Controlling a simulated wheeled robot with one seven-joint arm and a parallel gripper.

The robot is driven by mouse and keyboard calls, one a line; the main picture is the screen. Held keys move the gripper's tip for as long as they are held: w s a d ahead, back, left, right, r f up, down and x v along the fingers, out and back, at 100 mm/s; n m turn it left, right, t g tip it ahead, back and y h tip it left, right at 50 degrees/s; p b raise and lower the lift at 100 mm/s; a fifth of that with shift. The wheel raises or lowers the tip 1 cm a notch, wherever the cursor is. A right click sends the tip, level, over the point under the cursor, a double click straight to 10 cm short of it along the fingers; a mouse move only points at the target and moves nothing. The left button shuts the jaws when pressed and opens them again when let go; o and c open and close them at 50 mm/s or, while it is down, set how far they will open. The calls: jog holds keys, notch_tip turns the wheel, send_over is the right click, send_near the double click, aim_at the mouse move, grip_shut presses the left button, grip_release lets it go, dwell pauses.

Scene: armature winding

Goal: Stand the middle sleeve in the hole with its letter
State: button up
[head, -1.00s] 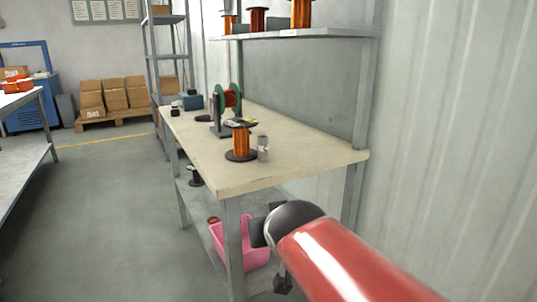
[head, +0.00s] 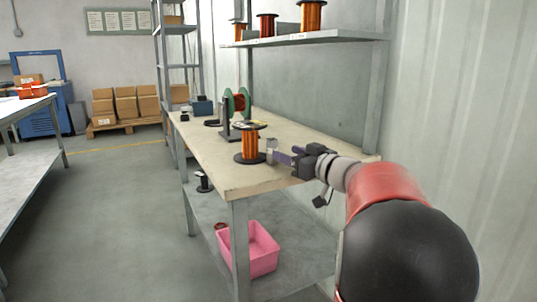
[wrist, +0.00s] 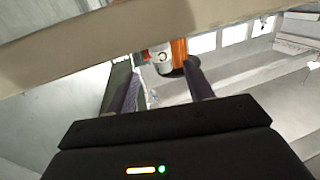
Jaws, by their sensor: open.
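A small grey cylinder (head: 271,144), which looks like a sleeve, stands on the bench beside a copper-wound spool (head: 249,146). In the wrist view a pale cylinder with an orange mark (wrist: 158,57) shows beyond my fingers, next to orange winding (wrist: 179,50). My gripper (head: 285,156) is open, with purple fingers pointing left at the cylinder from its right side. In the wrist view the cylinder lies between the two fingertips, beyond them; I cannot tell the exact gap. No letter is legible, and I cannot make out a middle sleeve or a lettered hole.
The beige bench (head: 225,178) has a clear front corner. A green-flanged reel (head: 237,101) on a stand is farther back. A wall shelf (head: 315,38) with several copper spools hangs above. A pink bin (head: 262,253) sits on the lower shelf. The wall is close on the right.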

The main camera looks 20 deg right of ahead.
aim_at(276, 147)
jog(key=x, duration=0.7)
jog(key=shift+w+a+r, duration=0.1)
jog(key=shift+a+r, duration=0.05)
jog(key=shift+r, duration=0.05)
jog(key=c, duration=1.1)
